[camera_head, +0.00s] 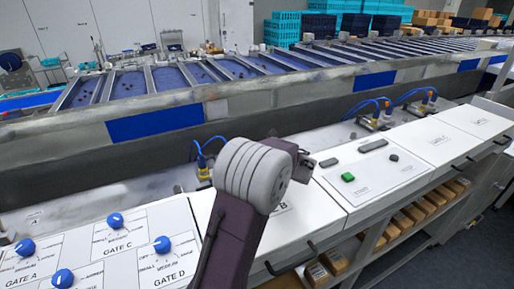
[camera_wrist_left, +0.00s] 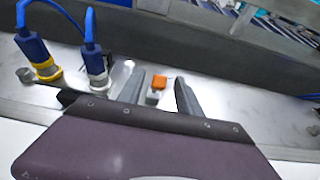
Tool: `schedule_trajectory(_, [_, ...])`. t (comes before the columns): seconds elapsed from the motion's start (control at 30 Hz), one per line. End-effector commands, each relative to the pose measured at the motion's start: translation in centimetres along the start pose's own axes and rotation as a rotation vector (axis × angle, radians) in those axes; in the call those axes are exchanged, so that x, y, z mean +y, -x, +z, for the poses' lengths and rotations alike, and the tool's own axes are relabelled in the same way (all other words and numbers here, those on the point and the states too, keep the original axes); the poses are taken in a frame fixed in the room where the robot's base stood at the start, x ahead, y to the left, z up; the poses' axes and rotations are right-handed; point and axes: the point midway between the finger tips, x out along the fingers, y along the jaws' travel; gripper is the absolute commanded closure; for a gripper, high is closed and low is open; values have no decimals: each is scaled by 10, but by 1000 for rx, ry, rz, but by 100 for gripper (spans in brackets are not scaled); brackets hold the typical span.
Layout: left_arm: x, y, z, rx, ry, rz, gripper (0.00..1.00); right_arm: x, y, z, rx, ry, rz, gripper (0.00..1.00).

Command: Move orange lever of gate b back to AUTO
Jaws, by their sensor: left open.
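In the left wrist view, an orange lever tip (camera_wrist_left: 160,82) on a small pale block shows between and a little beyond the two grey fingers of my left gripper (camera_wrist_left: 159,93). The gripper is open, with a gap on both sides of the lever, and holds nothing. In the head view my left gripper (camera_head: 304,164) is over the back edge of the white panels, and my arm hides the lever there. A label ending in "B" (camera_head: 281,208) shows partly beside my arm. The AUTO marking cannot be made out. My right gripper is not in view.
Blue hoses with connectors (camera_wrist_left: 92,62) stand left of the fingers. Blue knobs (camera_head: 162,244) sit on the left panel; a green button (camera_head: 348,177) sits on the right panel. Other valve fittings (camera_head: 380,118) stand farther right. A sorting conveyor (camera_head: 240,100) runs behind.

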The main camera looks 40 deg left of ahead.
Motion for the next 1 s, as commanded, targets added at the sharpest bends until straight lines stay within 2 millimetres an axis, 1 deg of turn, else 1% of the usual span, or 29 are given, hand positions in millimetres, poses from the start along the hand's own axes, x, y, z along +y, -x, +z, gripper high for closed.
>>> schedule_trajectory(0.03, [0,-7,2,1,-2,3,58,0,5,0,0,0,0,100])
schedule_trajectory(0.13, [0,-17,1,0,-1,2,58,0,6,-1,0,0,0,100])
schedule_trajectory(0.23, [0,-20,0,0,0,0,58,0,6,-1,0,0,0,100])
schedule_trajectory(0.4, [0,-20,0,-1,0,-1,58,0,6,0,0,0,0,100])
schedule_trajectory(0.43, [0,-20,0,-1,0,-1,61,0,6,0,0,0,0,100])
schedule_trajectory(0.47, [0,-20,0,-1,0,-1,69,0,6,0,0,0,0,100])
schedule_trajectory(0.5, [0,-20,0,0,0,-1,80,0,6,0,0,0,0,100])
schedule_trajectory(0.57, [0,-20,0,-1,0,-1,97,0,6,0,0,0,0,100])
schedule_trajectory(0.6, [0,-20,0,-1,0,-1,100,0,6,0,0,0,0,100])
schedule_trajectory(1.0, [0,-20,0,-1,0,0,100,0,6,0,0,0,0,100])
